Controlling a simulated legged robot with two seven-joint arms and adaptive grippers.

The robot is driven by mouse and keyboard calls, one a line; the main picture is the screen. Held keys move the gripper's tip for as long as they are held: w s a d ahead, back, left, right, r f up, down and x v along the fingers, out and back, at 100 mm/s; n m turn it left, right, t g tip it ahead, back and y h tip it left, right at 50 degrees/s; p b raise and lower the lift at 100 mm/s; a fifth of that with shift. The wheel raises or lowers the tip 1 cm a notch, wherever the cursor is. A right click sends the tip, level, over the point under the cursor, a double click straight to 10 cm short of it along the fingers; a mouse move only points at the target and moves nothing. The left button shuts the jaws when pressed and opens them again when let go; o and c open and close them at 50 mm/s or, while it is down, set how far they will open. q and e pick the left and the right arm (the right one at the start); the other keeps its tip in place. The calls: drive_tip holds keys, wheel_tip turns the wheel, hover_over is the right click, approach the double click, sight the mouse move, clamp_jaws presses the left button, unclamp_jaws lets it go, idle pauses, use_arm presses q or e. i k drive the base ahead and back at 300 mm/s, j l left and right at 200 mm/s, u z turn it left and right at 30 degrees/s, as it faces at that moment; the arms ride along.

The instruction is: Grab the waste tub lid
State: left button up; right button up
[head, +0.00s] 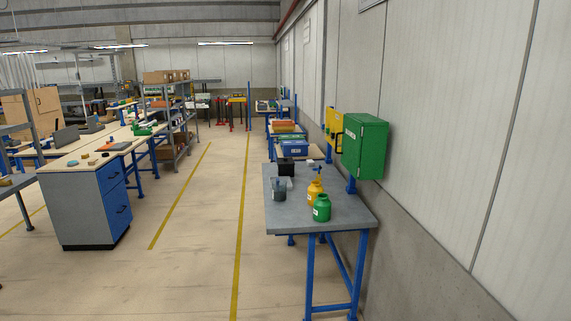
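A small dark grey tub (279,190) stands at the left edge of the grey-topped table (333,216) against the right wall. It may be the waste tub, but it is too small to tell whether a lid sits on it. A yellow bottle (315,192) and a green bottle (322,209) stand upright to its right. A black box (286,166) stands behind it, with a small pale item between them. Neither of my grippers is in view.
A green wall cabinet (365,147) juts out above the table's right side. Blue bins (292,147) stand behind the table. A workbench with a blue drawer unit (114,190) stands at left. The yellow-lined aisle (195,230) between is clear.

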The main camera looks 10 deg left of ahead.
sight(284, 161)
drive_tip(key=i+j+u, duration=0.5)
drive_tip(key=i, duration=0.3)
drive_tip(key=i+j+u, duration=0.3)
drive_tip(key=i, duration=0.15)
drive_tip(key=i+u, duration=0.25)
drive_tip(key=i, duration=0.2)
drive_tip(key=i+j, duration=0.15)
drive_tip(key=i, duration=1.95)
drive_tip(key=i+z, duration=0.8)
drive_tip(key=z, duration=0.15)
drive_tip(key=i+j+z, duration=0.2)
drive_tip(key=i+z, duration=0.25)
drive_tip(key=i+j+z, duration=0.2)
drive_tip(key=z, duration=0.3)
drive_tip(key=j, duration=0.1)
